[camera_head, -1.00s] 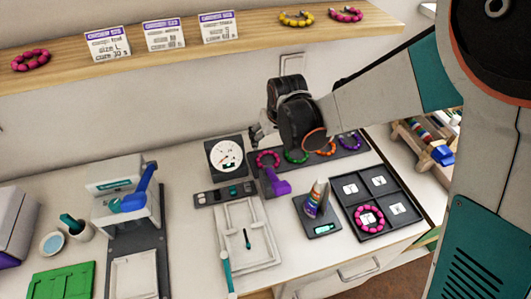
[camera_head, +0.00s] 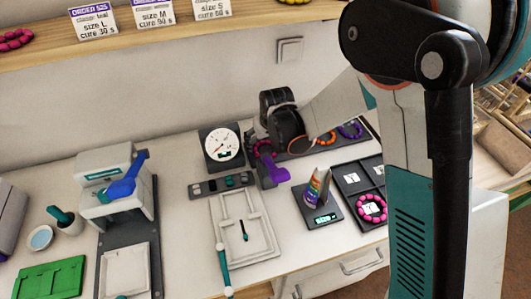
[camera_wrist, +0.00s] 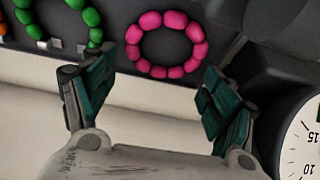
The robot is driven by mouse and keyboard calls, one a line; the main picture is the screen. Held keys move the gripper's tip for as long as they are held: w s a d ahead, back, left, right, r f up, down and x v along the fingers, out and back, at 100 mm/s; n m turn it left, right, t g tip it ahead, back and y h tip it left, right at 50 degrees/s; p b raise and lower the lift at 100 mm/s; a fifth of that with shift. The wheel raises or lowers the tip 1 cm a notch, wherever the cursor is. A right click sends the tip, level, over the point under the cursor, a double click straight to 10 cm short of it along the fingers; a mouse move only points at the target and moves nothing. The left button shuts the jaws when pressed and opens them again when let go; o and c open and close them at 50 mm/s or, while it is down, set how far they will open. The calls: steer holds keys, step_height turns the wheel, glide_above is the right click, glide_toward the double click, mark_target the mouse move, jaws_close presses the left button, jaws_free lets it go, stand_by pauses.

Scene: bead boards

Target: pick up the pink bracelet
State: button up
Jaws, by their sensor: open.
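A pink bracelet (camera_wrist: 134,34) of round beads lies on a dark board in the wrist view, just ahead of my fingertips. My gripper (camera_wrist: 155,82) is open and empty, with one teal-padded finger on each side of the bracelet's near edge. In the head view the same bracelet (camera_head: 263,149) is partly hidden by my gripper. Another pink bracelet (camera_head: 371,209) lies in a compartment of the dark tray (camera_head: 345,210) at the right.
A green bracelet (camera_wrist: 91,17) lies left of the pink one. Orange (camera_head: 326,138) and purple (camera_head: 350,130) bracelets share the board. A dial gauge (camera_head: 221,146) stands close by, left of my gripper. A purple piece (camera_head: 272,172) lies in front.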

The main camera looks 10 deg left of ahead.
steer(key=shift+x, duration=0.75)
steer(key=shift+r, duration=0.1)
steer(key=shift+c, duration=0.3)
steer(key=c, duration=0.6)
steer(key=shift+c, duration=0.2)
step_height(320, 180, up, 10)
steer(key=p, duration=0.3)
steer(key=shift+p, duration=0.35)
